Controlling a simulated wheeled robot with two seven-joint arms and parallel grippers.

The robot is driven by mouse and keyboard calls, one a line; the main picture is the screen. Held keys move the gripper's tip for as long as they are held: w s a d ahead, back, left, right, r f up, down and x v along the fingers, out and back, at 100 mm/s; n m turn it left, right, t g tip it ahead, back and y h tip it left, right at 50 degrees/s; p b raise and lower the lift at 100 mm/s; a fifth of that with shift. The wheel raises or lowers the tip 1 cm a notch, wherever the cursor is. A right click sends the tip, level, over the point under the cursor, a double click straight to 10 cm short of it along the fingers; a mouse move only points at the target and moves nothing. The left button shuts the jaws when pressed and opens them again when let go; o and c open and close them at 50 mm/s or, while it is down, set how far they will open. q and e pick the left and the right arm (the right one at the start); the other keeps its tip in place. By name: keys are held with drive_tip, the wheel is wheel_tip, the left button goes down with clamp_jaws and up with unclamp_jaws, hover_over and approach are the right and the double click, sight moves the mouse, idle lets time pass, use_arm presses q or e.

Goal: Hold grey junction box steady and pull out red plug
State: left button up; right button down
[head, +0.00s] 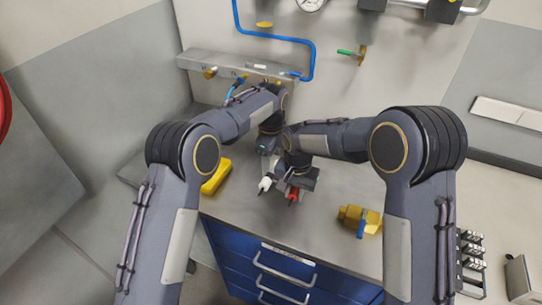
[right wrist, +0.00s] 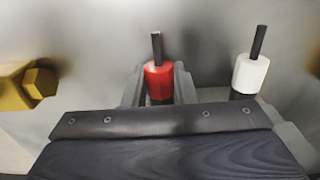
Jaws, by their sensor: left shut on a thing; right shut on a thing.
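The red plug (head: 293,195) is at the front of the work surface, below my right gripper (head: 297,186). In the right wrist view the red plug (right wrist: 158,82) is between the two fingers, and my right gripper (right wrist: 158,88) is shut on it. A dark cable stub rises from the plug. A white plug (head: 265,184) is just left of it and is also in the right wrist view (right wrist: 250,75). My left gripper (head: 267,160) is shut, just behind the plugs, where the grey junction box is mostly hidden by the grippers. Whether the red plug is seated cannot be told.
A yellow case (head: 216,177) lies left on the grey bench top (head: 250,212). A brass valve with a blue handle (head: 360,218) lies at the right. Behind are a grey manifold (head: 225,66) and a blue pipe (head: 313,55). Blue drawers (head: 235,253) are below.

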sight(289, 205)
drive_tip(key=shift+s+a, duration=0.15)
drive_tip(key=shift+s, duration=0.15)
drive_tip(key=shift+s+a, duration=0.35)
drive_tip(key=shift+s, duration=0.5)
drive_tip(key=shift+s+a, duration=0.35)
drive_tip(key=shift+s, duration=0.5)
drive_tip(key=shift+r, duration=4)
use_arm(q)
drive_tip(key=o, duration=1.1)
drive_tip(key=shift+o, duration=0.2)
drive_tip(key=shift+r, duration=0.15)
